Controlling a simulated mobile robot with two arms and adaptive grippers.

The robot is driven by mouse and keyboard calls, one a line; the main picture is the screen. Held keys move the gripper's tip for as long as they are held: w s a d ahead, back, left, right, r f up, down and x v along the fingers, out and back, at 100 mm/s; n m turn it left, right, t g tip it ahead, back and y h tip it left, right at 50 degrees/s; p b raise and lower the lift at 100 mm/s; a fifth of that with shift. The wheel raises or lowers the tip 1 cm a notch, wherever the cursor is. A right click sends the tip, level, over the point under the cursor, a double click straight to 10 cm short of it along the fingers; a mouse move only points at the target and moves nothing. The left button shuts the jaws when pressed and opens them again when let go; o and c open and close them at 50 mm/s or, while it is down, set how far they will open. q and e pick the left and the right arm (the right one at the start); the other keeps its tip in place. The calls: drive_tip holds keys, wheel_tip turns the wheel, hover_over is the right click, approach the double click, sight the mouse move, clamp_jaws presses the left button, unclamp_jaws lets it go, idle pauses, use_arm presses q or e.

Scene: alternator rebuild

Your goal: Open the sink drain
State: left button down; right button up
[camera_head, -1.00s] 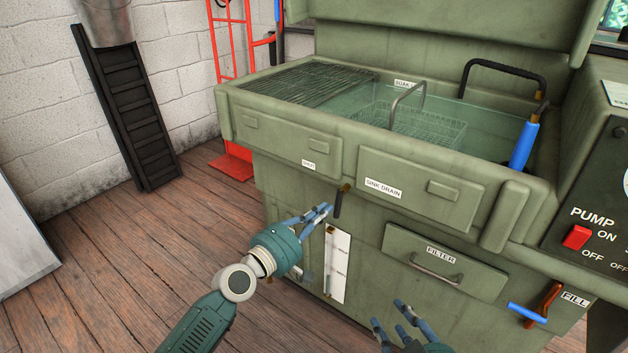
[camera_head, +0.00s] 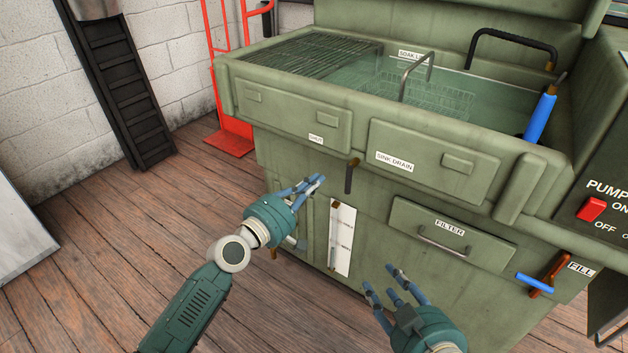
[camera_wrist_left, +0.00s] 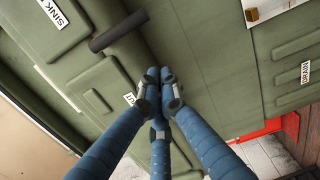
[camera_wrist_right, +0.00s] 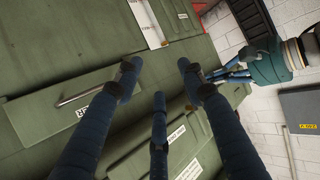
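The green parts washer has a front panel labelled SINK DRAIN (camera_head: 394,162). A dark lever handle (camera_head: 349,177) hangs down from a brass pivot left of and below that label; a SHUT label (camera_head: 316,140) is up to its left. The handle is also in the left wrist view (camera_wrist_left: 118,30), apart from my fingers. My left gripper (camera_head: 314,182) is just left of the handle, fingertips nearly together in the left wrist view (camera_wrist_left: 159,82), with nothing between them. My right gripper (camera_head: 392,284) is open and empty in front of the washer, below and left of the FILTER drawer (camera_head: 480,250).
The sink basin (camera_head: 350,72) holds a wire basket and liquid. A blue-gripped hose (camera_head: 540,117) is at its right. A blue-handled FILL valve (camera_head: 534,283) and a red pump switch (camera_head: 591,209) are at the right. Wooden floor (camera_head: 110,260) is clear at the left.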

use_arm(q)
drive_tip(key=v, duration=1)
drive_tip(key=shift+d+p, duration=0.2)
drive_tip(key=shift+p, duration=0.2)
use_arm(e)
drive_tip(key=s+f, duration=0.1)
drive_tip(key=s+d+f+g, duration=0.1)
drive_tip(key=s+f+g, duration=0.1)
drive_tip(key=f, duration=0.1)
drive_tip(key=shift+s+d+h, duration=0.1)
drive_tip(key=shift+d+h, duration=0.2)
drive_tip(key=shift+h, duration=0.1)
